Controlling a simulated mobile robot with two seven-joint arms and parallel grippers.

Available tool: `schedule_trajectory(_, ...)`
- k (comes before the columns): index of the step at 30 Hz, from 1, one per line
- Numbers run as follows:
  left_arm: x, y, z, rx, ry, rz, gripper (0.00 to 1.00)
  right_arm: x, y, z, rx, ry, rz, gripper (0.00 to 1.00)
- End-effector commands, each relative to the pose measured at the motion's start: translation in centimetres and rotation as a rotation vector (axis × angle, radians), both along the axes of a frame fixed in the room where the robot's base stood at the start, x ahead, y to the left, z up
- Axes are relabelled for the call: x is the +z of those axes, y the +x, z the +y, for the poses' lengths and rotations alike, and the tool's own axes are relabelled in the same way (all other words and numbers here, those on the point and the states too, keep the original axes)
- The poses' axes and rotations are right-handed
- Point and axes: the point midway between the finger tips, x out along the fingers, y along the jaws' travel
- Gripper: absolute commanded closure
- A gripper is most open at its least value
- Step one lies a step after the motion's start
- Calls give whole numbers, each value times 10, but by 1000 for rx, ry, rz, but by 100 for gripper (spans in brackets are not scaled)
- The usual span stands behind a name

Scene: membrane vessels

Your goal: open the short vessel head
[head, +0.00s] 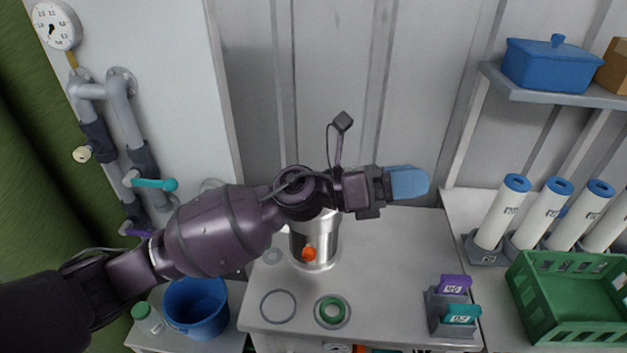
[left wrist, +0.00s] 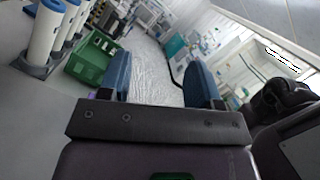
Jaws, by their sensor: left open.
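A short steel vessel (head: 315,240) with an orange knob (head: 309,253) on its front stands on the grey bench. My left arm crosses in front of it and hides its top, so I cannot see whether the head is open or shut. My left gripper (head: 408,182) is to the right of the vessel and above the bench, its blue fingers pointing right. In the left wrist view, the two blue fingers (left wrist: 161,82) are apart with nothing between them. My right gripper is not in view.
Purple (head: 455,283) and teal (head: 462,314) tagged blocks sit in a holder at the front right. White blue-capped tubes (head: 500,212) and a green crate (head: 530,302) stand further right.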

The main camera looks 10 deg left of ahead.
Motion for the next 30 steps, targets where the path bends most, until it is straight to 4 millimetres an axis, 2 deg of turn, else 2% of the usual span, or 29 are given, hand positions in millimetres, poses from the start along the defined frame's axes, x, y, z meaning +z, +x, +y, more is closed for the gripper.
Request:
schedule_trajectory(3,-14,-3,-12,-143,206,-230,42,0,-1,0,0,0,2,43)
schedule_trajectory(7,-36,2,-8,-299,443,-459,42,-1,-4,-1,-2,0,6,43)
schedule_trajectory(11,-53,21,11,-450,697,-658,42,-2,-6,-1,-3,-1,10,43)
schedule_trajectory(14,-59,43,36,-562,904,-789,42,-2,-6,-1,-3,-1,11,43)
schedule_trajectory(19,-47,87,90,-729,1253,-927,42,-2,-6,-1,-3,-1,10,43)
schedule_trajectory(24,-23,117,134,-834,1497,-964,42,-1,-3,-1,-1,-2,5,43)
schedule_trajectory(30,-13,128,151,-877,1593,-965,42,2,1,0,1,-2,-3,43)
